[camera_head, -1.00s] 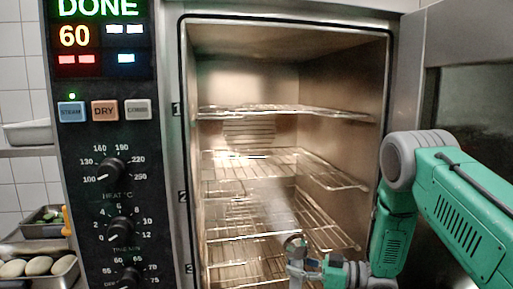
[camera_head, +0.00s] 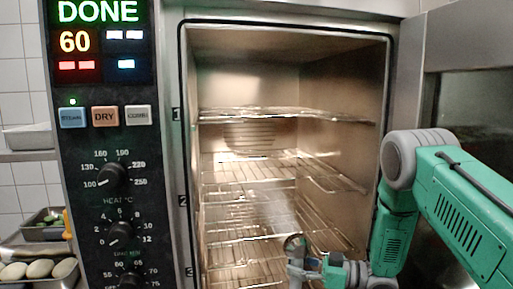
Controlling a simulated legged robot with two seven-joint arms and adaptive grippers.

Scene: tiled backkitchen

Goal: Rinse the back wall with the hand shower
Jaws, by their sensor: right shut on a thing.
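The oven stands open, and its back wall (camera_head: 248,85) is bare metal with a slotted vent plate low on it. Wire racks (camera_head: 270,114) cross the cavity at several levels. My right gripper (camera_head: 318,268) is at the lower front of the cavity, shut on the hand shower (camera_head: 294,248). The round grey head of the shower shows just left of the gripper. A faint pale spray seems to spread from the head up and into the cavity. The shower's hose is not seen. My left gripper is not in view.
The control panel (camera_head: 108,160) on the left reads DONE and 60. The open oven door (camera_head: 455,80) is at the right, behind my green right arm. Trays with food (camera_head: 36,270) stand at the lower left.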

